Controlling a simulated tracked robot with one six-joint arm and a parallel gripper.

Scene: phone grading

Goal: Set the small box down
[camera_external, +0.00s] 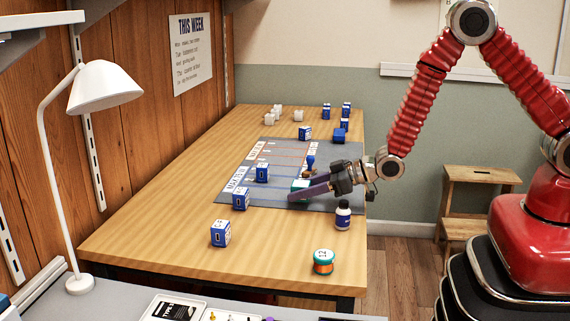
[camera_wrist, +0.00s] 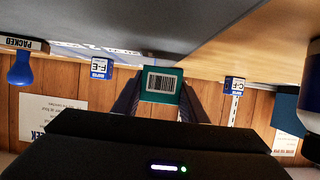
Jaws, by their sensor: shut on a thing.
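The small box (camera_external: 300,184) is teal with a white face, low over the right part of the grey mat (camera_external: 268,201). In the wrist view the small box (camera_wrist: 161,84) shows a barcode label on a teal face, between two dark purple fingers. My gripper (camera_external: 297,190) is shut on it; the near finger hides part of the box in the outside view. I cannot tell whether its underside touches the mat.
Blue-and-white boxes stand left of my gripper, at the mat's middle (camera_external: 262,174), its left edge (camera_external: 240,200) and on bare wood (camera_external: 220,234). A blue-handled stamp (camera_external: 310,162) is just behind.

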